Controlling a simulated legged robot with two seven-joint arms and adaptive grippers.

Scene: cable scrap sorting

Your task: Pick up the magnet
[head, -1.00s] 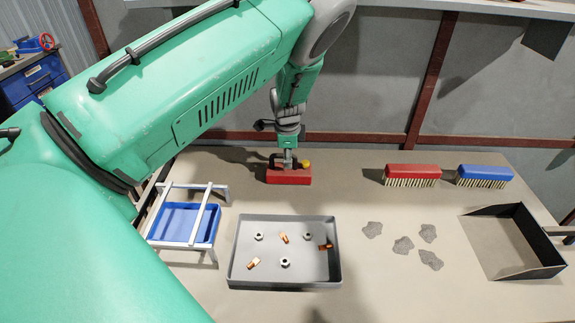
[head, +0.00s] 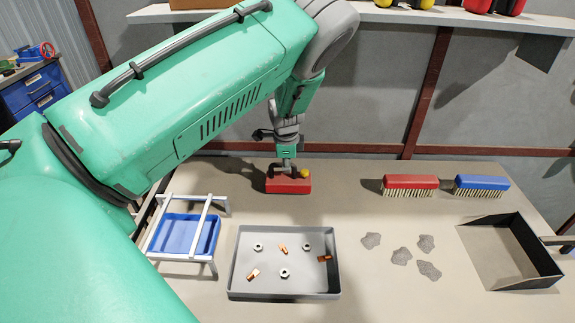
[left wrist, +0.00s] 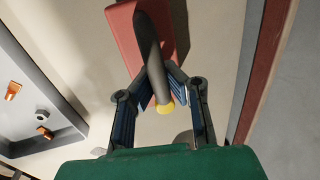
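The magnet is a red block (head: 288,187) with a dark handle on top and a yellow knob (head: 304,173) at one end. It is at the back middle of the table, and I cannot tell any gap beneath it. The block also shows at the top of the left wrist view (left wrist: 125,28). My left gripper (head: 287,166) is above it, pointing down. In the left wrist view its two fingers (left wrist: 161,72) close in on the dark handle (left wrist: 147,38) from both sides and appear to touch it. My right gripper is not in view.
A grey tray (head: 234,262) with several nuts and copper pieces is in front. A blue bin (head: 182,233) in a white frame is at left. Grey scraps (head: 400,256), red (head: 410,182) and blue (head: 482,183) brushes and a dark-walled scoop (head: 526,248) are at right.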

